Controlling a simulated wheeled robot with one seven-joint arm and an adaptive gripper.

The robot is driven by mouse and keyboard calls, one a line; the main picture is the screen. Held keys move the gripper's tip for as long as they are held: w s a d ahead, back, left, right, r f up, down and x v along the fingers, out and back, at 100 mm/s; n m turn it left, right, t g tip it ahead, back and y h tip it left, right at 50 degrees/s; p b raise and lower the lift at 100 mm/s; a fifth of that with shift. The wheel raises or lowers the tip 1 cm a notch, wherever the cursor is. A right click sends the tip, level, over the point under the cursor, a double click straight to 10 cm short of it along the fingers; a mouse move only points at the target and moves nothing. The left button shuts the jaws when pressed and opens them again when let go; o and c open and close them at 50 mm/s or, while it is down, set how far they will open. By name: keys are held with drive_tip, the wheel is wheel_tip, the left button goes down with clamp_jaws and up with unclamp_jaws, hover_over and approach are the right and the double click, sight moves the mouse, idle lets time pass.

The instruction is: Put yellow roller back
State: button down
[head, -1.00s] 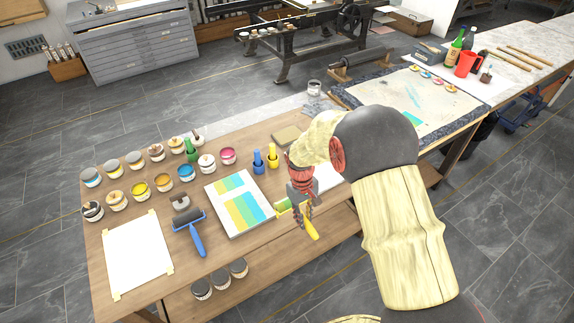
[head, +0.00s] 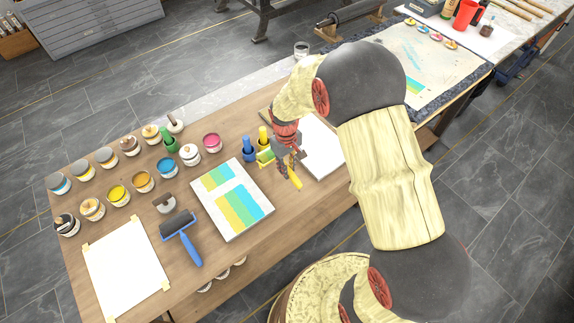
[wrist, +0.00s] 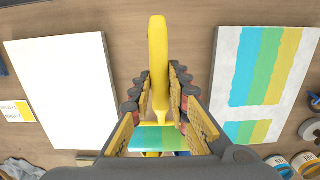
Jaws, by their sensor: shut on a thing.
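The yellow roller is in my gripper (head: 287,166). Its yellow handle (wrist: 158,65) runs between the two fingers in the wrist view, pointing away from the palm. Its green-inked roller head (wrist: 155,138) lies across near the palm. In the head view, the handle (head: 295,181) hangs below the fingers and the head (head: 265,157) shows to their left. My gripper is shut on the handle, above the table, between the striped print (head: 233,199) and a white board (head: 322,147). A blue upright piece (head: 249,149) and a yellow upright piece (head: 263,134) stand just behind the roller head.
A blue-handled roller (head: 190,247) lies left of the print. Several ink jars (head: 118,194) stand in rows at the left. A taped white sheet (head: 126,268) lies at the front left. A label card (wrist: 17,111) shows beside the board.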

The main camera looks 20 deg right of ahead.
drive_tip(key=shift+f+b, duration=1.75)
drive_tip(key=shift+f, duration=1.55)
drive_tip(key=shift+f, duration=0.1)
drive_tip(key=c, duration=1.6)
unclamp_jaws()
drive_tip(key=shift+c, duration=0.2)
drive_tip(key=shift+s, duration=0.1)
drive_tip(key=r, duration=1.2)
drive_tip(key=shift+w+a, duration=0.1)
drive_tip(key=shift+w, duration=0.25)
